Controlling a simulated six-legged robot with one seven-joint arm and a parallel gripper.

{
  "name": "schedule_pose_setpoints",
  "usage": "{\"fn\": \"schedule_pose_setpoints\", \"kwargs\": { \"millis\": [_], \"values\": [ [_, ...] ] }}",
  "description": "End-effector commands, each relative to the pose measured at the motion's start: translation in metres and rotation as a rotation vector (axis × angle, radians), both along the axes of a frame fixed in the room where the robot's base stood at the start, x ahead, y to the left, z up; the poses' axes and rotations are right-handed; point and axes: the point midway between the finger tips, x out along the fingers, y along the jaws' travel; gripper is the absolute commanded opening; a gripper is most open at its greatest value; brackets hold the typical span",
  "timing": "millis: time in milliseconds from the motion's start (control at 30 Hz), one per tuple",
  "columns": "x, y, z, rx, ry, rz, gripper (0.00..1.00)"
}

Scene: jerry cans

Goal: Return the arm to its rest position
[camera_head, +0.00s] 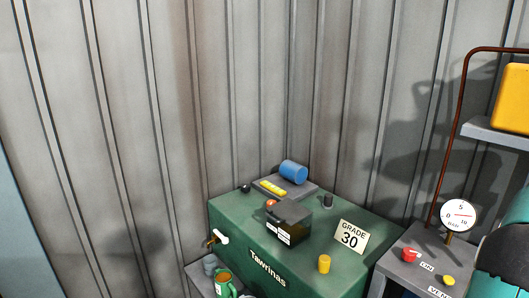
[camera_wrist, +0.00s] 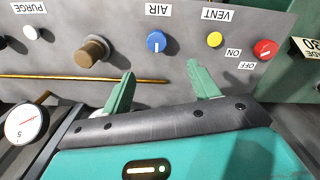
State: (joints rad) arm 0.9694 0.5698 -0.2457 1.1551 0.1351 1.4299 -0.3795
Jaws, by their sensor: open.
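My gripper (camera_wrist: 160,70) shows in the wrist view with its two green fingers spread apart and nothing between them. It faces a grey control panel (camera_wrist: 195,32) whose labels appear upside down. The blue AIR knob (camera_wrist: 157,42) lies just beyond the gap between the fingertips, and I cannot tell how far away it is. In the head view a teal and black part of my arm is at the lower right edge; the fingers are hidden there.
The panel also has a brown knob (camera_wrist: 95,48), a yellow VENT knob (camera_wrist: 215,39) and a red knob (camera_wrist: 264,49). A pressure gauge (camera_head: 458,215) stands beside my arm. A green Tawrinas tank (camera_head: 240,240) bears small items. A yellow can (camera_head: 513,97) sits on a shelf.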

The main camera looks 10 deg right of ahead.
Motion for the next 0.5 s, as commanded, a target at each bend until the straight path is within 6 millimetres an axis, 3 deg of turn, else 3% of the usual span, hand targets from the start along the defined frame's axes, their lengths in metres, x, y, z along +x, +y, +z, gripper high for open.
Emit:
{"fn": "schedule_pose_setpoints", "kwargs": {
  "millis": [167, 300, 500],
  "values": [
    [0.04, 0.056, 0.028, -0.03, -0.043, 0.071, 0.6],
    [0.075, 0.131, 0.052, -0.059, -0.094, 0.154, 0.6],
    [0.101, 0.244, 0.075, -0.097, -0.167, 0.284, 0.6]
  ]
}}
